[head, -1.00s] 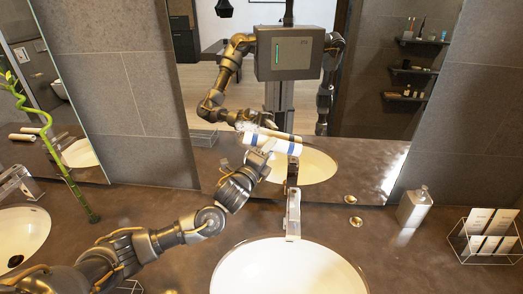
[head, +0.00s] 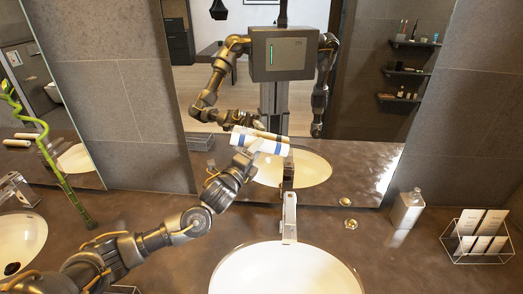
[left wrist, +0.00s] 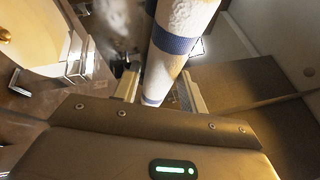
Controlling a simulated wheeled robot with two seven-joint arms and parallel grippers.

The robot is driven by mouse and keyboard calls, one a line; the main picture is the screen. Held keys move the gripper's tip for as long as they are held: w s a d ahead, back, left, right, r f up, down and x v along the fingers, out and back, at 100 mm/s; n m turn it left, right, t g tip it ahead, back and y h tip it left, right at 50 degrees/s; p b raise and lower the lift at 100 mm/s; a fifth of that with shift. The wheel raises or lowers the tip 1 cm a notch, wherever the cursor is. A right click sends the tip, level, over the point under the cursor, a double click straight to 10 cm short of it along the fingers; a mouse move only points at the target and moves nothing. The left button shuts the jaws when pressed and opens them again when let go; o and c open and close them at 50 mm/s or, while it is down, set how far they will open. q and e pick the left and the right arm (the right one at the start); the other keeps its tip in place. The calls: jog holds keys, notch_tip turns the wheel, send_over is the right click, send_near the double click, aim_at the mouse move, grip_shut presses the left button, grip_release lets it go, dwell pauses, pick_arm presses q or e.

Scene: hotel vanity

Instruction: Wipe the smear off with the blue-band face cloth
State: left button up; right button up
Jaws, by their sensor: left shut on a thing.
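The face cloth (head: 262,145) is a white roll with blue bands, held up in front of the mirror above the back of the counter. My left gripper (head: 241,160) is shut on it near its left part. In the left wrist view the cloth (left wrist: 184,25) runs up from between the fingers (left wrist: 160,92), with two blue bands showing. A pale hazy patch (head: 385,165) shows at the mirror's lower right; I cannot tell whether it is the smear or a reflected sheen. My right gripper shows only as part of my dim reflection.
A faucet (head: 289,217) stands just below the cloth, behind the white basin (head: 285,270). A metal bottle (head: 407,210) and a wire rack of cards (head: 478,238) stand at right. A bamboo stalk (head: 66,185) and another basin (head: 20,240) are at left.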

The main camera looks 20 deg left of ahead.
aim_at(237, 145)
pick_arm(q)
jog(key=shift+a, duration=0.25)
jog(key=shift+s+a, duration=0.2)
jog(key=shift+a, duration=0.45)
jog(key=shift+s+a, duration=0.15)
jog(key=shift+a, duration=0.45)
jog(key=shift+s+a+r+p, duration=0.15)
jog(key=shift+a+r+p, duration=0.3)
jog(key=shift+a, duration=0.15)
jog(key=shift+s+a+r+p, duration=0.15)
jog(key=shift+a+r+p, duration=0.2)
jog(key=shift+a, duration=0.25)
